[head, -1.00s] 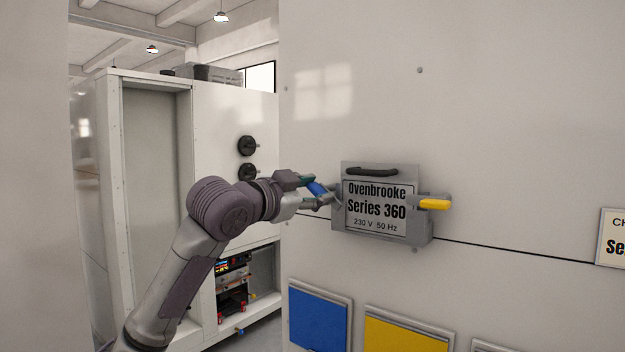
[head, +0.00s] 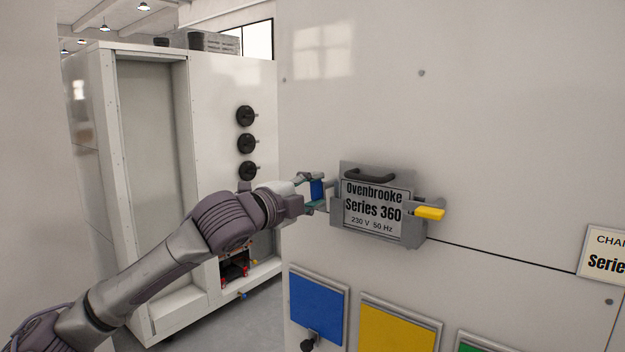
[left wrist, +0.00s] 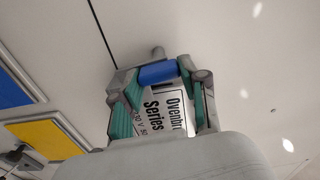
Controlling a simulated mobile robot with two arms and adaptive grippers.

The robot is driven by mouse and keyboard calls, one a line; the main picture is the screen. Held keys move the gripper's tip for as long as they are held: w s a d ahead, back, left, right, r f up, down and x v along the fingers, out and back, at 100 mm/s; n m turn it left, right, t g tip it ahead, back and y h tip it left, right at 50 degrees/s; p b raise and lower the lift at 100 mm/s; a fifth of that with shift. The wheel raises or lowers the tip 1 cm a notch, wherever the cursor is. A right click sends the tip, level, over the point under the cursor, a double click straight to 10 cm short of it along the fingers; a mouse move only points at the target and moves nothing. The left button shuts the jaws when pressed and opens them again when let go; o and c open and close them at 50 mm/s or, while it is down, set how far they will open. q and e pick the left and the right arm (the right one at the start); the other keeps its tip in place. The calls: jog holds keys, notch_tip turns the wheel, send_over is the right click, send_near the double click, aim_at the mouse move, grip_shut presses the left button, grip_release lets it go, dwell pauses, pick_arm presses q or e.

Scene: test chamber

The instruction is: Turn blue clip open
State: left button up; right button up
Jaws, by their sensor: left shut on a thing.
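The blue clip (head: 317,189) is at the left side of a grey holder (head: 418,236) on the white wall panel. It stands nearly upright in the head view. My left gripper (head: 316,193) is shut on it, with one finger above and one below. In the left wrist view the blue clip (left wrist: 158,73) lies between the two green-padded fingers (left wrist: 160,88). Its joint to the holder is partly hidden by the fingers. The nameplate (head: 374,209) reads "Ovenbrooke Series 360". My right gripper is not in view.
A yellow clip (head: 430,213) sticks out at the holder's right side, and a dark handle (head: 370,175) is on top. Blue (head: 318,300) and yellow (head: 398,330) panels are below. A white cabinet (head: 215,85) with black knobs stands behind my arm.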

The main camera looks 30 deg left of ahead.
pick_arm(q)
jog(key=shift+m+p, duration=0.35)
jog(key=shift+m, duration=0.05)
jog(key=shift+f, duration=0.1)
jog(key=o, duration=1.1)
jog(key=shift+o, duration=0.2)
jog(key=s, duration=0.7)
jog(key=shift+s+a, duration=0.2)
jog(key=shift+a, duration=0.05)
jog(key=shift+s, duration=0.1)
